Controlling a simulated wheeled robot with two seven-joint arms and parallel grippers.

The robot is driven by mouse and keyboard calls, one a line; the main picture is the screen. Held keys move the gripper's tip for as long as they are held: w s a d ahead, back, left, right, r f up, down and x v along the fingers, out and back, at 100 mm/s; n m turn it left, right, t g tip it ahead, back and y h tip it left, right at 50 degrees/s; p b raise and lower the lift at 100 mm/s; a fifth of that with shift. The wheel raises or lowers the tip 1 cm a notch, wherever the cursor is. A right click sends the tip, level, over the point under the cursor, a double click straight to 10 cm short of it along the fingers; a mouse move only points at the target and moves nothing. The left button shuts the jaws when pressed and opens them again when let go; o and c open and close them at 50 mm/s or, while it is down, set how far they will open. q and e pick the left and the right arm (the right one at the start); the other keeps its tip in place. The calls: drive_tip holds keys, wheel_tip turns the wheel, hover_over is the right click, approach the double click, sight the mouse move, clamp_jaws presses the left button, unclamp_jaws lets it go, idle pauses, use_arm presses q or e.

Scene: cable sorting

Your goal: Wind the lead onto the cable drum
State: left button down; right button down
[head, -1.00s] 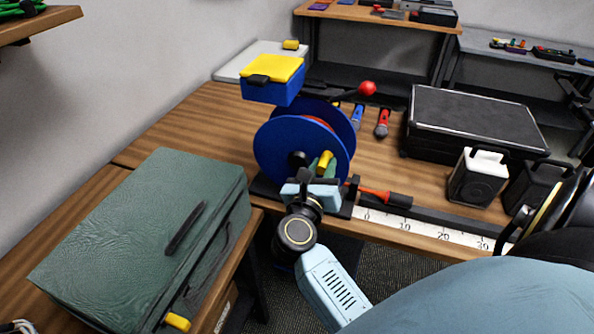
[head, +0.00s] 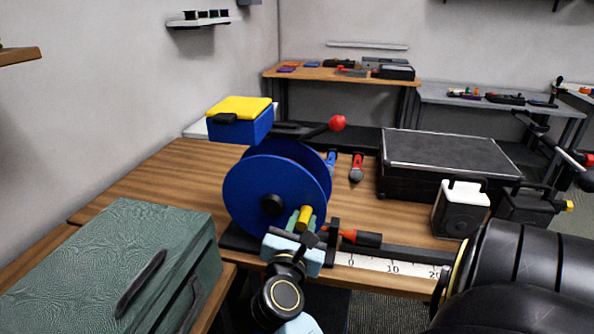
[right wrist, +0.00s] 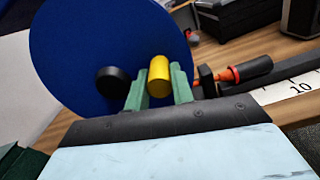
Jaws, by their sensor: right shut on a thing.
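The blue cable drum (head: 250,190) stands upright on the wooden bench, with a black hub (head: 271,205) in its near flange. My right gripper (head: 304,223) is at the drum's lower right, shut on the yellow crank knob (head: 305,214). In the right wrist view, the yellow knob (right wrist: 159,75) sits between the two green fingers. The lead's red and black end (head: 360,238) lies just right of the drum, beside a black bar and the white scale. The lead's wound part is hidden behind the near flange. My left gripper is not in view.
A blue box with yellow lid (head: 238,125) and a red-knobbed lever (head: 337,123) are above the drum. A black case (head: 447,165) and a white boxy thing (head: 461,210) stand right. A green case (head: 120,265) is front left.

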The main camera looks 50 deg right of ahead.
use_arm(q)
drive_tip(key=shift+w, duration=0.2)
use_arm(e)
drive_tip(key=shift+f, duration=0.2)
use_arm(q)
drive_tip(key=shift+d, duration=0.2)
use_arm(e)
drive_tip(key=c, duration=1.2)
unclamp_jaws()
drive_tip(key=shift+r, duration=0.1)
drive_tip(key=shift+a, duration=0.1)
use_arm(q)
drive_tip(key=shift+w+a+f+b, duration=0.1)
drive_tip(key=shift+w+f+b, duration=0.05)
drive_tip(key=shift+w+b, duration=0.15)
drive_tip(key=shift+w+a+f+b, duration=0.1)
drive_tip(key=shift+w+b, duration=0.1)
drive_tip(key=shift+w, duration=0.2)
use_arm(e)
drive_tip(key=v, duration=0.7)
drive_tip(key=shift+a, duration=0.2)
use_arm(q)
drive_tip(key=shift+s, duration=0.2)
use_arm(e)
drive_tip(key=shift+s, duration=0.1)
